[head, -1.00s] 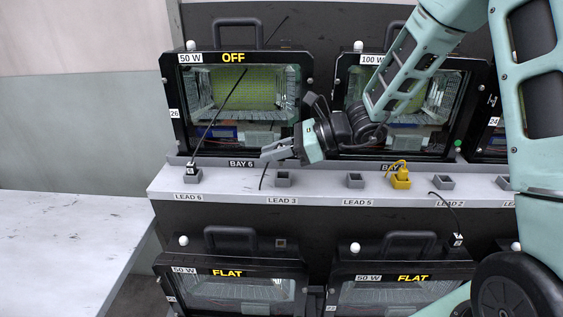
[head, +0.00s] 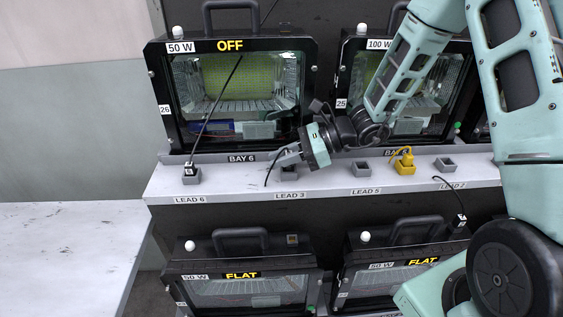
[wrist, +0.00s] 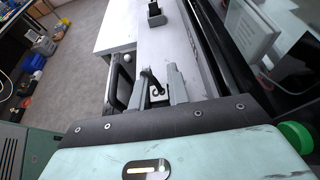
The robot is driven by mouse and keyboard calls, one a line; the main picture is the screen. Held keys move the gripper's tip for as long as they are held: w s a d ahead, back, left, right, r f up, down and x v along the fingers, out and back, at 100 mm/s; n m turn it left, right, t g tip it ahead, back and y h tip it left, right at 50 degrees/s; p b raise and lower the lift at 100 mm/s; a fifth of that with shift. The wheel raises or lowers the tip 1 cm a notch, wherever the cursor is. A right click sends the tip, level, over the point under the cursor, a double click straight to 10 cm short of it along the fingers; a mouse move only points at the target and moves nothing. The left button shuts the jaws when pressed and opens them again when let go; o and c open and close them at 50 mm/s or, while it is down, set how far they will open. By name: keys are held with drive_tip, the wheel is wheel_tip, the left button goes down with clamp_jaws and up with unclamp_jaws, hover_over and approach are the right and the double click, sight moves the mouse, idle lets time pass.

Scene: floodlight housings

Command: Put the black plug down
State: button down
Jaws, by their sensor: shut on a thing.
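My gripper (head: 280,157) is low over the grey ledge, at the place marked LEAD 3 (head: 290,196). Its fingers also show in the wrist view (wrist: 160,90), shut on the black plug. The plug is mostly hidden between the fingers. Its black cable (wrist: 151,78) loops up there and hangs beside the fingers in the head view (head: 268,173). The LEAD 3 holder is largely covered by the gripper, so I cannot tell whether the plug touches it.
Another black plug (head: 190,170) stands in the LEAD 6 holder. The LEAD 5 holder (head: 362,169) is empty. A yellow plug (head: 405,160) sits farther right. A black plug (head: 461,221) hangs over the ledge's front near LEAD 2. Floodlight housings (head: 232,95) stand behind the ledge.

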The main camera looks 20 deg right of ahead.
drive_tip(key=shift+f, duration=0.9)
drive_tip(key=shift+f, duration=0.15)
drive_tip(key=c, duration=1.3)
unclamp_jaws()
drive_tip(key=shift+c, duration=0.2)
